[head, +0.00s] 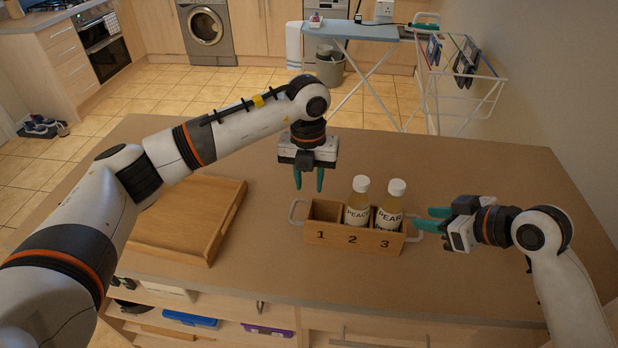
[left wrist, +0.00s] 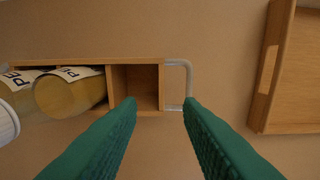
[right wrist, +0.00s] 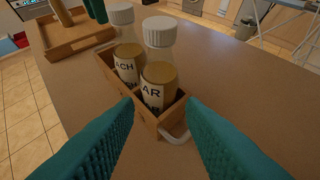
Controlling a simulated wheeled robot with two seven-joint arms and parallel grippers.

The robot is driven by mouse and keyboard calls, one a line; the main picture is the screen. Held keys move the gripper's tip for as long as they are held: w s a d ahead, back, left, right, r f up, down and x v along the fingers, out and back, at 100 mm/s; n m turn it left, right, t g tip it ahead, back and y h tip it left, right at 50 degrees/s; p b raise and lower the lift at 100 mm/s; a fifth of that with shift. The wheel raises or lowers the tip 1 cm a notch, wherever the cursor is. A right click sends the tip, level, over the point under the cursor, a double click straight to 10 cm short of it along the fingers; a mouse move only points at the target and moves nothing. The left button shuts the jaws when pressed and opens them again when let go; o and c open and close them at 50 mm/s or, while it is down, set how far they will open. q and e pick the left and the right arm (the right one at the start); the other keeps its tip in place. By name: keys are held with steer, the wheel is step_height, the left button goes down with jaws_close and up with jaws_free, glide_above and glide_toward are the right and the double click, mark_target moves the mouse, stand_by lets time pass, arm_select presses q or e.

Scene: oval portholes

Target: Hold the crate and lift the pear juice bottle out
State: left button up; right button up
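The wooden crate (head: 335,238) stands on the table with compartments numbered 1, 2 and 3 and a pale handle at each end. The pear juice bottle (head: 389,208) stands upright in compartment 3; its label partly shows in the right wrist view (right wrist: 155,92). The peach bottle (head: 357,203) stands in compartment 2. Compartment 1 is empty, as the left wrist view shows (left wrist: 134,86). My left gripper (head: 309,182) is open and empty, pointing down above the crate's left end. My right gripper (head: 426,219) is open and empty, its fingertips close to the crate's right handle (right wrist: 176,137); contact is unclear.
A wooden tray (head: 185,215) lies on the table left of the crate. The table (head: 460,165) is clear behind the crate and to its right. Shelves with small items sit under the front edge. An ironing board and drying rack stand beyond the table.

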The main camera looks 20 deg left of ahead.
mark_target(309, 208)
arm_select(q)
step_height(309, 208, down, 12)
stand_by(0.6)
